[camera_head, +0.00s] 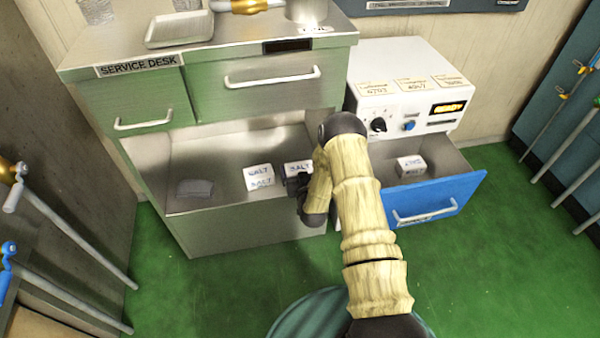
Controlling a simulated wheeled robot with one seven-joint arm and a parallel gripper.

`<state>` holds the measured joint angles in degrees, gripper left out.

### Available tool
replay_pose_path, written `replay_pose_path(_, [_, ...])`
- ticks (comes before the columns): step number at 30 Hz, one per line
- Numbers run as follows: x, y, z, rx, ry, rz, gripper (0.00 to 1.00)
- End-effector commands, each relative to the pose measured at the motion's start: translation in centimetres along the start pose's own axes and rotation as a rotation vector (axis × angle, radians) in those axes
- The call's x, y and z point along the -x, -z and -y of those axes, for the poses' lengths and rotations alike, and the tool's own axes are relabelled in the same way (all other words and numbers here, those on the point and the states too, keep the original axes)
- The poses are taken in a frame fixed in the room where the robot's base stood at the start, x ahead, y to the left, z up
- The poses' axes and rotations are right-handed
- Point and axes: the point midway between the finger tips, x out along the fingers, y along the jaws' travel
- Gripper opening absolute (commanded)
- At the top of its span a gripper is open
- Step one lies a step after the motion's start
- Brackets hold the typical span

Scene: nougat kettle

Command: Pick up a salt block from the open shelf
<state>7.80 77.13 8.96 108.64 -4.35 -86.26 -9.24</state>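A white salt block (259,177) lettered "SALT" sits on the open shelf (223,190) under the service desk. A second white block (296,169), also lettered "SALT", sits to its right. My gripper (295,186) is at the front of this second block and covers its lower part. It is dark and small in view, and its fingers cannot be made out. Whether it touches or holds the block cannot be told.
A grey block or cloth (195,187) lies on the shelf's left. A blue-fronted drawer (440,198) stands open at right with a white block (410,166) inside. Above the shelf are closed drawers (270,82). Levered racks stand at both sides.

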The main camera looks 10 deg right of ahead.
Motion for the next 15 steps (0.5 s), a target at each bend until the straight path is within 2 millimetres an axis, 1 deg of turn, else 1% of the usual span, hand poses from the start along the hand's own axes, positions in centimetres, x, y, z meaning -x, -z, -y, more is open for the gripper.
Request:
replay_pose_path(1, [0.01, -0.01, 0.01, 0.000, 0.000, 0.000, 0.69])
replay_pose_path(4, [0.01, -0.02, 0.01, 0.000, 0.000, 0.000, 0.49])
replay_pose_path(5, [-0.03, 0.12, 0.02, 0.000, 0.000, -0.003, 0.47])
replay_pose_path(15, [0.02, 0.44, 0.14, 0.000, 0.001, -0.003, 0.47])
